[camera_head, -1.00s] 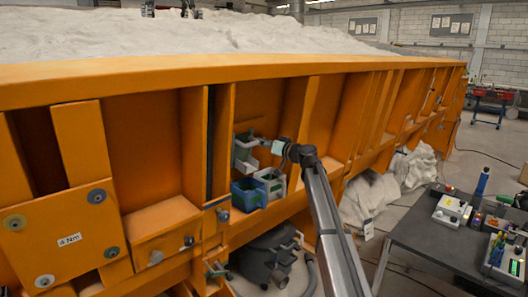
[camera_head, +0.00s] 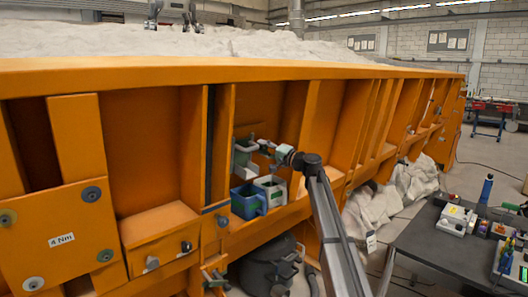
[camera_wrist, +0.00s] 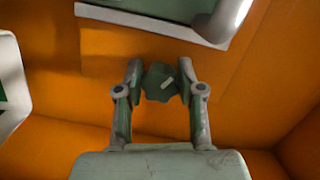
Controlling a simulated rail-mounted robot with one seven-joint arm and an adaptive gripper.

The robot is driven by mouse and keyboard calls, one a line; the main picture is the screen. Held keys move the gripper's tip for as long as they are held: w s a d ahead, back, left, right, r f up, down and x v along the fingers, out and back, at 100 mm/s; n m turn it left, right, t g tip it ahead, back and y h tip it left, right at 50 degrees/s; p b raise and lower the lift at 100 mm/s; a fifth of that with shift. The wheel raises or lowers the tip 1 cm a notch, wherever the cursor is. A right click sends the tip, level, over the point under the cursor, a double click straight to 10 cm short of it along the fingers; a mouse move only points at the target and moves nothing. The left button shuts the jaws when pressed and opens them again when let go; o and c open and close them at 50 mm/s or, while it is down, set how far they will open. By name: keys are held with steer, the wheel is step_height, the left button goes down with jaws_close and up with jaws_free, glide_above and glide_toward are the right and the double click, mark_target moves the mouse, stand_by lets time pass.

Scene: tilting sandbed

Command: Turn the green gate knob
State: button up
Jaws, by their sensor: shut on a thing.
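The green gate knob (camera_wrist: 160,83) is a small lobed knob with a pale slanted mark on its face. In the wrist view it sits between the fingertips of my gripper (camera_wrist: 159,86), which is shut on it. In the head view my gripper (camera_head: 268,149) is small and reaches left into a bay of the orange sandbed wall (camera_head: 150,150). The knob is too small to make out there. A grey-green holder (camera_head: 242,160) is just left of my gripper.
Orange ribs stand on both sides of the bay. A pale tray-like part (camera_wrist: 155,22) lies beyond the knob in the wrist view. A dark table (camera_head: 440,250) stands at right.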

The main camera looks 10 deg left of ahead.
steer(key=m, duration=0.5)
steer(key=shift+r+m+y, duration=0.15)
steer(key=shift+m+y, duration=0.15)
steer(key=shift+y, duration=0.1)
steer(key=m+t+p, duration=0.1)
steer(key=m, duration=0.4)
steer(key=shift+w, duration=0.1)
steer(key=shift+m+t+y, duration=0.3)
steer(key=shift+m, duration=0.2)
steer(key=o, duration=1.1)
steer(key=shift+o, duration=0.2)
steer(key=v, duration=1.2)
